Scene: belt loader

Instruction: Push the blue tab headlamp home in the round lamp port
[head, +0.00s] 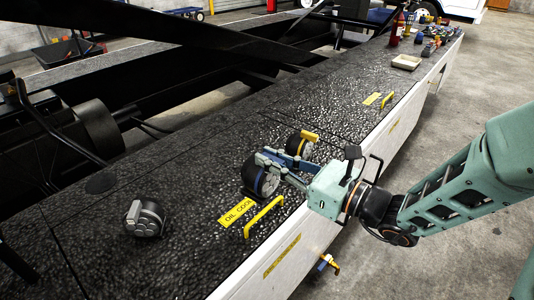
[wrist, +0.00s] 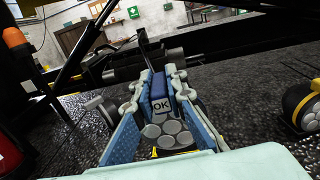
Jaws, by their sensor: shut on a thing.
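My gripper (head: 275,166) is shut on the blue tab headlamp (head: 267,181), low over the black textured deck. In the wrist view, the headlamp (wrist: 172,132) sits between the blue finger pads. Its grey lens of several round cells faces the camera, and its blue tab, marked OK, stands above the lens. I cannot tell whether the lamp touches the deck. A flat dark round patch (head: 101,184) lies on the deck to the left; I cannot tell whether it is the round lamp port. No port shows clearly under the held lamp.
A yellow tab lamp (head: 302,146) stands just beyond my gripper; it also shows in the wrist view (wrist: 302,106). A grey tab lamp (head: 145,217) lies at left. A yellow handle (head: 263,217) and an oil cooler label (head: 236,212) are near the deck's front edge. A tray (head: 406,62) is farther back.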

